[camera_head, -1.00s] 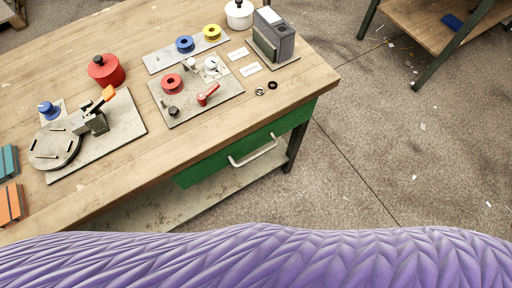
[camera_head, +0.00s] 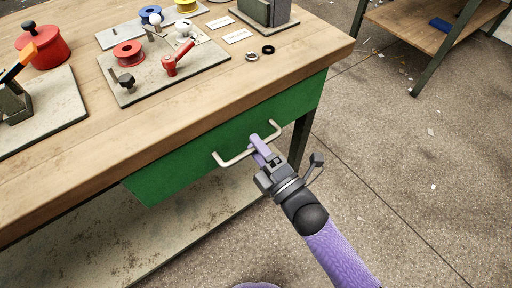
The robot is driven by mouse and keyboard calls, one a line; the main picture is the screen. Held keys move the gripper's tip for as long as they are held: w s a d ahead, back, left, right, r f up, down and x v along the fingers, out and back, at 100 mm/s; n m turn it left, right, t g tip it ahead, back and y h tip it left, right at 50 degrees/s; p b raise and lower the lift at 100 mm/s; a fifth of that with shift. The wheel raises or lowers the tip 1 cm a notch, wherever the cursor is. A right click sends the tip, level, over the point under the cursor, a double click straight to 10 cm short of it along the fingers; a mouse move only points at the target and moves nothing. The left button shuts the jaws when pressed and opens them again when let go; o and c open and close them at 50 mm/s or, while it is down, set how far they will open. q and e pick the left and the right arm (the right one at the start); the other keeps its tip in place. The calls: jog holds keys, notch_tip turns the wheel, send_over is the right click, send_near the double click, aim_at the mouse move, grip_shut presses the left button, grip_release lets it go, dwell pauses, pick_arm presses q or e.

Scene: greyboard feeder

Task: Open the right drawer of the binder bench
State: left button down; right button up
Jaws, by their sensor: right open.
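The right drawer is a green front (camera_head: 185,165) under the wooden top of the binder bench (camera_head: 110,165). It looks shut, its front close under the bench edge. A pale bar handle (camera_head: 230,160) runs across it. My right gripper (camera_head: 259,145) is at the handle, right of its middle, with its purple fingers overlapping the bar in the picture. The gripper is open; I cannot tell whether the bar lies between the fingers or whether they touch it. My left gripper is not in view.
A red pot (camera_head: 48,48) and a metal plate with a red lever (camera_head: 172,68) stand on the bench top. Small rings (camera_head: 268,50) lie near its edge. A lower shelf (camera_head: 150,240) is under the drawer. Open floor (camera_head: 420,190) lies to the right.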

jog(key=shift+w+a, duration=0.15)
jog(key=shift+w, duration=0.05)
grip_shut()
dwell(0.3)
dwell(1.0)
